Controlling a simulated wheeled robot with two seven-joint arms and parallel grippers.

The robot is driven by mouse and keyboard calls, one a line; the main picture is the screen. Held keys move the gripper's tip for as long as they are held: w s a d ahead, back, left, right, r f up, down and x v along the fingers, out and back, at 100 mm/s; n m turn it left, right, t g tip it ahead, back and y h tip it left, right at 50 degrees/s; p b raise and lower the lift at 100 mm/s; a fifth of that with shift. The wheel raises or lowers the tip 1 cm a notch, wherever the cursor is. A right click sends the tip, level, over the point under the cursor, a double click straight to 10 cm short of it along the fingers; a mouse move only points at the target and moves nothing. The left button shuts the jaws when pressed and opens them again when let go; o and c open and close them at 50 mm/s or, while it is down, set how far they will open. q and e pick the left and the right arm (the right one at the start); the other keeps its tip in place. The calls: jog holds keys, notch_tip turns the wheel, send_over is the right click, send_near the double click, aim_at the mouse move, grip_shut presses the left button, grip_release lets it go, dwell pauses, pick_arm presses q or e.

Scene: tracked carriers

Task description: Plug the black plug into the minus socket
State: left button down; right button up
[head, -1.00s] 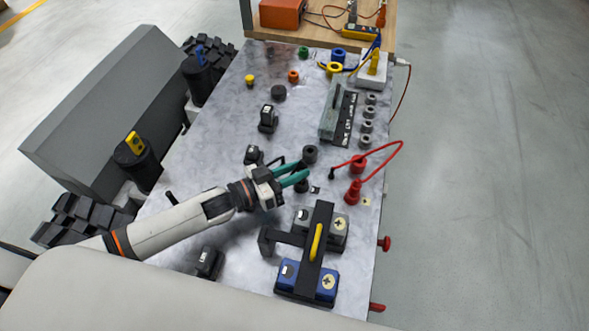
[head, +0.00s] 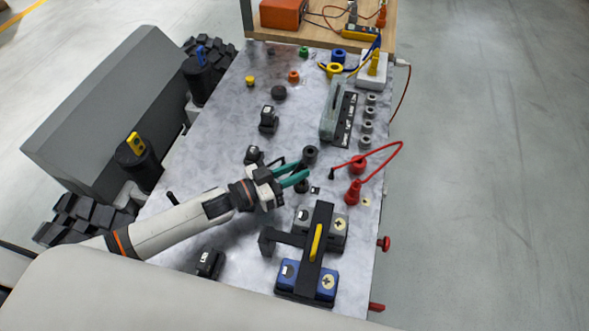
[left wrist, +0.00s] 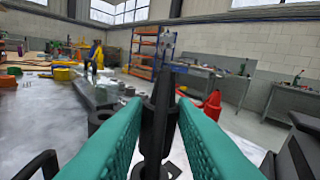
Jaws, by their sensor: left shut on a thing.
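My left gripper (head: 299,177) has teal fingers and reaches in from the left over the grey bench top. It is shut on the black plug (left wrist: 158,118), which stands roughly upright between the fingers in the left wrist view. In the head view the fingers largely hide the plug. A dark round piece (head: 302,187) shows just below the fingertips, beside a small dark label (head: 315,190); it seems to be the minus socket or the plug's lower end. I cannot tell whether the plug is seated. My right gripper is not in view.
A black round post (head: 310,153) stands just behind the fingers. A black frame with a yellow handle (head: 316,242) stands in front.

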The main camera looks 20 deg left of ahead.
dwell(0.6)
pick_arm(q)
jog(key=shift+f+b, duration=0.65)
jog(key=shift+f, duration=0.35)
jog(key=shift+m+p, duration=0.3)
dwell(0.8)
jog(key=shift+f, duration=0.35)
jog(key=c, duration=1.1)
grip_release()
jog(key=shift+c, duration=0.2)
